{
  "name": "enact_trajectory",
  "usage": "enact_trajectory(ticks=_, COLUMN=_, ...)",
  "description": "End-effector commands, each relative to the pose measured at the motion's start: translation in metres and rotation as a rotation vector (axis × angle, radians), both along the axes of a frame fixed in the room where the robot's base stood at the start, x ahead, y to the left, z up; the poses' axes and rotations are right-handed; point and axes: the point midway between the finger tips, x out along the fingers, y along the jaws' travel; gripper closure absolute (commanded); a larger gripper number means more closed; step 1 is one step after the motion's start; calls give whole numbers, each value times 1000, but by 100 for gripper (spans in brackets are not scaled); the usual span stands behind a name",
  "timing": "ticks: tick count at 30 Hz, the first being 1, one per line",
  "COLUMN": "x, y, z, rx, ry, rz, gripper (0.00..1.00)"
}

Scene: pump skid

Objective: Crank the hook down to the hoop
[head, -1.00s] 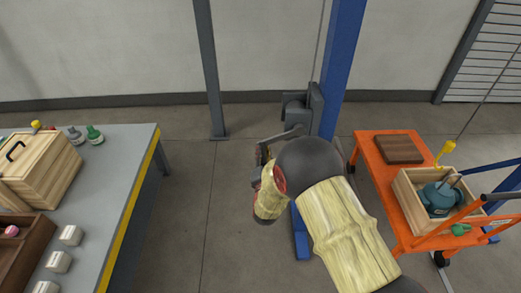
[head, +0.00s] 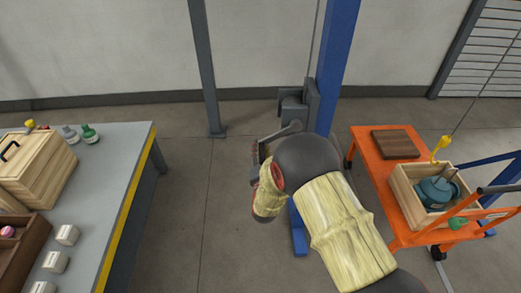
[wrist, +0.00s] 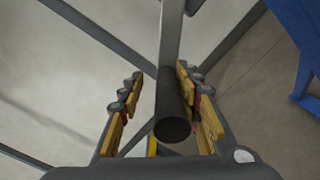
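The winch (head: 293,104) sits on the blue post (head: 338,70), with its grey crank arm (head: 283,133) angled down to the left. My gripper (head: 257,160) is at the crank's outer end. In the wrist view, my open gripper (wrist: 166,105) has the black crank handle (wrist: 172,118) between its yellow-padded fingers, with a visible gap on the left side. The yellow hook (head: 441,148) hangs on a thin cable above the teal pump (head: 436,191) in a wooden crate (head: 407,190). The hoop is too small to make out clearly at the pump's top.
The orange cart (head: 362,142) carries the crate and a dark wooden board (head: 395,144) at right. A grey workbench (head: 112,180) with a yellow edge stands at left. A grey post (head: 206,70) stands behind. The floor between bench and winch is clear.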

Motion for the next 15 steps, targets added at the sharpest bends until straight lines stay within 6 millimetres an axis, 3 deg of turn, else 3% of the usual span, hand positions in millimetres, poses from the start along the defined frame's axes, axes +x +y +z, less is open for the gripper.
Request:
enact_trajectory(ticks=10, x=-1, y=1, z=-1, rx=-1, ry=3, rz=2, gripper=61)
enact_trajectory(ticks=15, x=-15, y=1, z=-1, rx=-1, ry=2, rz=2, gripper=61)
